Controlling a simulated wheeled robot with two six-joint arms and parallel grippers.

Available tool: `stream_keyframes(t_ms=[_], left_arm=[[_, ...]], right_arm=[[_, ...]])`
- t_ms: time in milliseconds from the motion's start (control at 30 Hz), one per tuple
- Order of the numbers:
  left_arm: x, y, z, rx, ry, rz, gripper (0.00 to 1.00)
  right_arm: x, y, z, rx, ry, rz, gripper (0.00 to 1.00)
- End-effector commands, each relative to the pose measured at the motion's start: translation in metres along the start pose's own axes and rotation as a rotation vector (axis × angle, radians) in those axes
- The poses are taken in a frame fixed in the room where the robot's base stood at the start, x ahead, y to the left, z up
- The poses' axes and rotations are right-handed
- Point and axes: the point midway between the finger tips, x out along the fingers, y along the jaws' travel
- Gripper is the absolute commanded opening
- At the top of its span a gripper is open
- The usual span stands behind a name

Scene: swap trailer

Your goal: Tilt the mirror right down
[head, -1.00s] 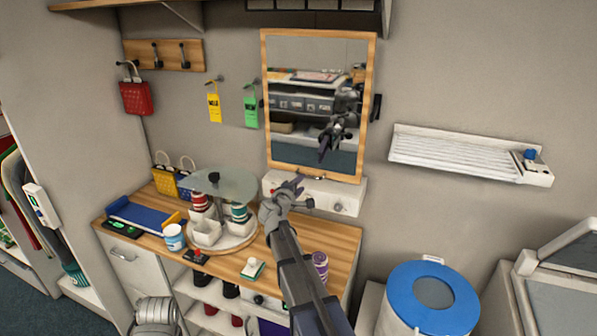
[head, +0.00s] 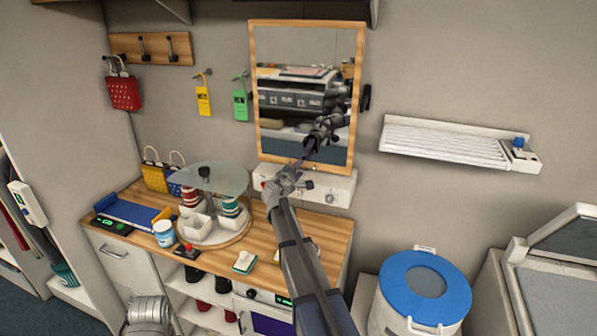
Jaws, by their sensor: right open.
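The mirror (head: 258,105) is a tall rectangle in a light wood frame on the wall, at the upper middle of the head view. Its glass reflects shelves and my arm. Its lower edge lies just above a white box (head: 338,190) with knobs. My right gripper (head: 291,173) is open and empty, in front of the mirror's lower edge, left of its middle. I cannot tell whether its fingertips touch the frame.
Below the mirror, a wooden counter (head: 262,225) carries a round glass-topped stand (head: 215,180), a cup (head: 164,233) and small items. A white slatted rack (head: 445,142) hangs to the right. A blue-lidded bin (head: 425,285) stands lower right.

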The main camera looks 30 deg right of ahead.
Motion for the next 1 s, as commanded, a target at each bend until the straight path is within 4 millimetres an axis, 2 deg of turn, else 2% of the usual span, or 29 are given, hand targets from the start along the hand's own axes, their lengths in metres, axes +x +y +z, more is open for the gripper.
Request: stream_keyframes(t_ms=[33,300,400,1000], left_arm=[[-0.0001,0.0000,0.0000,0.000,0.000,0.000,0.72],[0.0000,0.0000,0.0000,0.000,0.000,0.000,0.72],[0.0000,0.0000,0.0000,0.000,0.000,0.000,0.72],[0.0001,0.0000,0.0000,0.000,0.000,0.000,0.72]], right_arm=[[-0.0003,0.0000,-0.0001,0.000,0.000,0.000,0.38],[-0.0004,-0.0001,-0.0003,0.000,0.000,0.000,0.08],[-0.0005,-0.0001,-0.0003,0.000,0.000,0.000,0.00],[-0.0007,-0.0004,-0.0004,0.001,0.000,-0.001,0.00]])
